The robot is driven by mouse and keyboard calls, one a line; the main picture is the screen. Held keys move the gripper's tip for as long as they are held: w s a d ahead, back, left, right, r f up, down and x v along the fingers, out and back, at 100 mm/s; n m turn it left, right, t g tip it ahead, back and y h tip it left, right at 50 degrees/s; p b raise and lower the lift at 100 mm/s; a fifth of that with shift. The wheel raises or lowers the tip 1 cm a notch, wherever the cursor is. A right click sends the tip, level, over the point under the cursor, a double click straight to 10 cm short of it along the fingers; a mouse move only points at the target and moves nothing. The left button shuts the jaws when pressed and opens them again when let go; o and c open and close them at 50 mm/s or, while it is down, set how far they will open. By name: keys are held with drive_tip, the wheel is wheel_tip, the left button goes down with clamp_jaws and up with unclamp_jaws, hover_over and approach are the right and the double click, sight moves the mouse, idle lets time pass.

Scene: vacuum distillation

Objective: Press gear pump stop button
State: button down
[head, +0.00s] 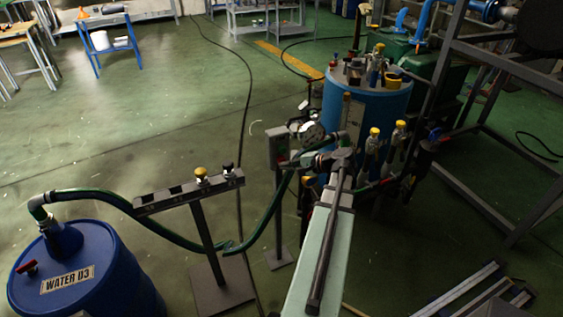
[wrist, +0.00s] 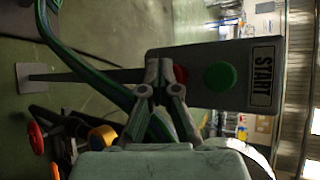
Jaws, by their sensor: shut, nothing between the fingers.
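A grey control box (wrist: 215,60) on a thin post shows sideways in the wrist view, with a START label (wrist: 262,78) at its right end. A green button (wrist: 219,77) sits beside the label. A red button (wrist: 181,75) is farther left, partly hidden behind my gripper (wrist: 165,64). My gripper is shut and empty, its fingertips in front of the box by the red button; I cannot tell whether they touch. In the head view the box (head: 271,148) stands on its post left of my gripper (head: 287,162).
A blue WATER 03 drum (head: 85,270) with a green hose stands at lower left. A valve stand (head: 190,190) is left of the box. A blue tank (head: 368,105) with gauges and yellow-capped valves is behind my arm.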

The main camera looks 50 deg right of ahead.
idle(0.3)
drive_tip(key=shift+s+a, duration=0.3)
drive_tip(key=shift+s, duration=0.25)
drive_tip(key=s+a, duration=0.2)
drive_tip(key=s, duration=0.3)
drive_tip(key=shift+s+a, duration=0.15)
drive_tip(key=shift+a, duration=0.25)
idle(0.7)
